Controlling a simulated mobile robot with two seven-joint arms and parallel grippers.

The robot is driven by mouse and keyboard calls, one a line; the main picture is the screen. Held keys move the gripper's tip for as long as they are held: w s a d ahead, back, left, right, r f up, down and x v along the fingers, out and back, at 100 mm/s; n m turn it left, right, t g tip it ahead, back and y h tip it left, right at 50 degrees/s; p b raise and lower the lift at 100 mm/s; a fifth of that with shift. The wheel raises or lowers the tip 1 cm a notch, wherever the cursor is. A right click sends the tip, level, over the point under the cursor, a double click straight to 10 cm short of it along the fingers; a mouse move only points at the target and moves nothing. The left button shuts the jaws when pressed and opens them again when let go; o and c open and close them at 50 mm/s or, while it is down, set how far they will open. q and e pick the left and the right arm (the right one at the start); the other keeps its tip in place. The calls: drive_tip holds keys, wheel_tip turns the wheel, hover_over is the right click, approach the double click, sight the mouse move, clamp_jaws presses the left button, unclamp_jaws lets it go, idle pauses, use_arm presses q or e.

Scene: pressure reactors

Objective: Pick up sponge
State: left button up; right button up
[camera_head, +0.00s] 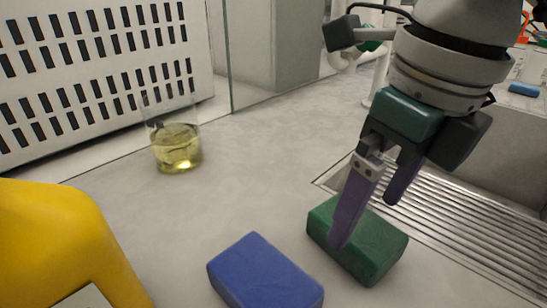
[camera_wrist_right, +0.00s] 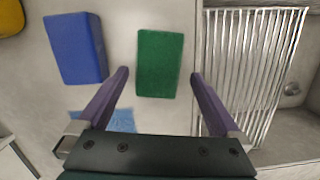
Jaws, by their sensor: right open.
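A green sponge (camera_head: 375,255) lies on the grey counter beside the ridged metal drainboard. A blue sponge (camera_head: 265,275) lies to its left; both also show in the right wrist view, green (camera_wrist_right: 160,62) and blue (camera_wrist_right: 75,48). My right gripper (camera_head: 365,222) is open over the green sponge, pointing down. In the head view one purple finger overlaps the sponge's face and the other is behind it. In the wrist view the two fingertips (camera_wrist_right: 160,77) lie to either side of the green sponge, with nothing held between them. Contact cannot be told. My left gripper is not in view.
A glass beaker (camera_head: 176,147) with yellow liquid stands at the back left, near a white slotted panel (camera_head: 100,60). A yellow object (camera_head: 60,235) fills the lower left. The drainboard (camera_head: 455,225) borders the right. A light-blue patch (camera_wrist_right: 120,121) shows below the sponges.

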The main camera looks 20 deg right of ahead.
sight(354, 234)
drive_tip(key=f, duration=0.3)
drive_tip(key=shift+w+a+f, duration=0.25)
drive_tip(key=shift+w+f, duration=0.1)
drive_tip(key=shift+w, duration=0.05)
drive_tip(key=c, duration=1.2)
